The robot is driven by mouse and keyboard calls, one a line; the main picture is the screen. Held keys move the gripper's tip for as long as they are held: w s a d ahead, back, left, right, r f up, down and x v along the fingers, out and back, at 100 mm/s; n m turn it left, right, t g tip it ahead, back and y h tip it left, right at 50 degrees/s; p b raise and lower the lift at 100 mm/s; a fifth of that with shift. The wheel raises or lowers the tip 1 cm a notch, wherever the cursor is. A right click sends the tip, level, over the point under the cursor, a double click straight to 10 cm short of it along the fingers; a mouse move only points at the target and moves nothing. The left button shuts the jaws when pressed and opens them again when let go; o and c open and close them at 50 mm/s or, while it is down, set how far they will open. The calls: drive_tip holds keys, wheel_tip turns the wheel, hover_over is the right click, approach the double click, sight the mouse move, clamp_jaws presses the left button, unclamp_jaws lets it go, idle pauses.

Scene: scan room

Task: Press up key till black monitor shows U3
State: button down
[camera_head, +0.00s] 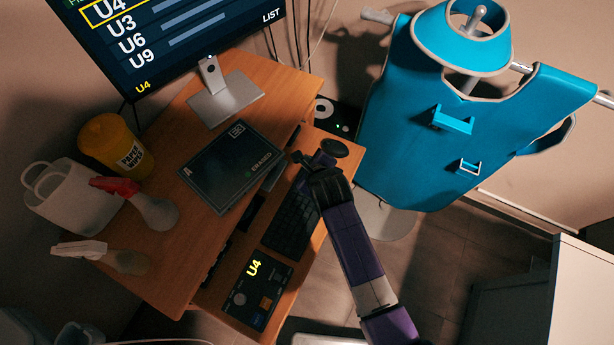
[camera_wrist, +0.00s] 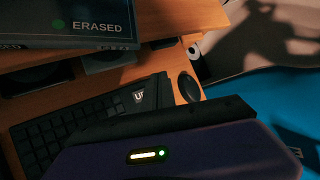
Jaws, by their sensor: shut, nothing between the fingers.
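The black monitor (camera_head: 185,35) shows a list with U4 in a yellow frame and U3, U6 and U9 below it. A yellow U4 also stands at its lower left. In the wrist view a raised black key block (camera_wrist: 150,93) has a white label that starts with U; the rest of the label is cut off by my gripper. The dark keyboard (camera_head: 290,222) lies on the lower shelf and shows in the wrist view too. My gripper (camera_head: 316,166) is shut and empty, low over the keyboard's far end. Whether it touches a key cannot be told.
A small console (camera_head: 258,289) at the shelf's near end also shows U4. A dark flat panel reading ERASED (camera_head: 232,165) lies on the desk. A black oval (camera_head: 335,148), perhaps a mouse, is beside my gripper. Yellow tub (camera_head: 115,145) and spray bottle (camera_head: 150,205) stand left.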

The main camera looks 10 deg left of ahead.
drive_tip(key=shift+f, duration=0.1)
wheel_tip(320, 180, down, 9)
drive_tip(key=b, duration=0.7)
drive_tip(key=shift+r, duration=0.2)
idle(1.8)
drive_tip(key=shift+f+b, duration=0.45)
drive_tip(key=shift+b, duration=0.2)
drive_tip(key=shift+f+b, duration=0.4)
idle(0.3)
idle(0.4)
drive_tip(key=shift+r+p, duration=0.75)
drive_tip(key=shift+r, duration=0.1)
drive_tip(key=shift+r, duration=0.1)
drive_tip(key=shift+r+p, duration=2.05)
drive_tip(key=shift+r, duration=0.35)
